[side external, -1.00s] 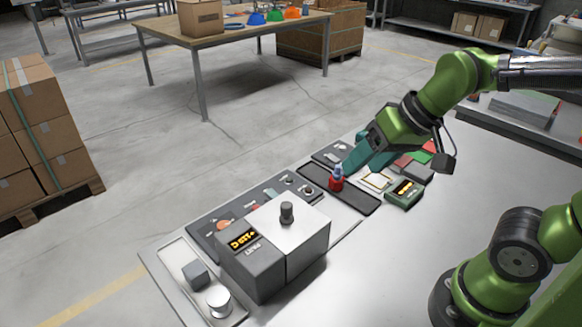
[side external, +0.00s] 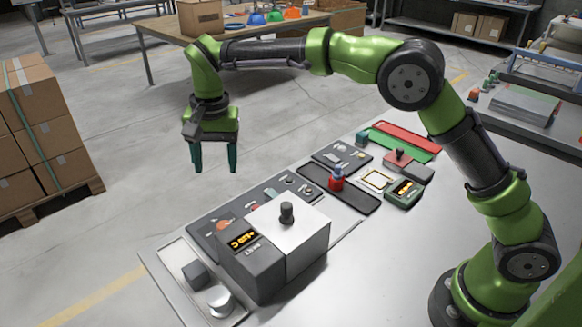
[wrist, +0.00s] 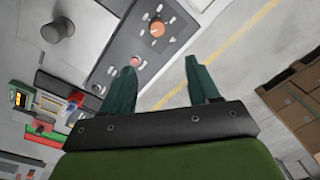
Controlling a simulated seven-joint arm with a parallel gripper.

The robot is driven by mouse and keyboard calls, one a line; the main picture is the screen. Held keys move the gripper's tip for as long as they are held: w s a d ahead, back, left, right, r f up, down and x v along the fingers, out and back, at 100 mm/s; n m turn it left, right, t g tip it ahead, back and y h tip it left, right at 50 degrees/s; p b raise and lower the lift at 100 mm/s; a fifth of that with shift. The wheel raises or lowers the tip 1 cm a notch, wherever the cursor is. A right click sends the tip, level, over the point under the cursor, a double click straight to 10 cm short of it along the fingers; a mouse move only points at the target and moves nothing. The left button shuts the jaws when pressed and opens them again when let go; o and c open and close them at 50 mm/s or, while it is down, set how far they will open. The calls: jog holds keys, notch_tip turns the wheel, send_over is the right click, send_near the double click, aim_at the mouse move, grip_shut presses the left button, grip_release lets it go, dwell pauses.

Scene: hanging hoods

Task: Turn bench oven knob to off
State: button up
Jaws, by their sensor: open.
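A silver and dark grey box (side external: 305,232) with an orange lit display (side external: 242,240) stands on the bench; it looks like the oven. A dark knob (side external: 287,213) stands upright on its top and also shows in the wrist view (wrist: 57,29). Behind the box lies a grey control panel (wrist: 112,60) with a round orange knob (wrist: 157,28), small switches and a red button (wrist: 135,61). I cannot tell which knob is the oven's. My gripper (side external: 215,165) is open and empty, pointing down above and beyond the bench's far edge, touching nothing.
A red and blue item (side external: 337,180) stands on a black tray. A green meter (side external: 405,192) and red and green strips lie farther along. A metal cylinder (side external: 220,300) is at the near corner. Stacked cartons (side external: 40,130) stand on the floor at left.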

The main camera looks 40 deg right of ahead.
aim_at(224, 224)
jog(key=f, duration=1.7)
jog(key=shift+w+a, duration=0.1)
jog(key=shift+a, duration=0.15)
jog(key=shift+c, duration=0.3)
jog(key=c, duration=1)
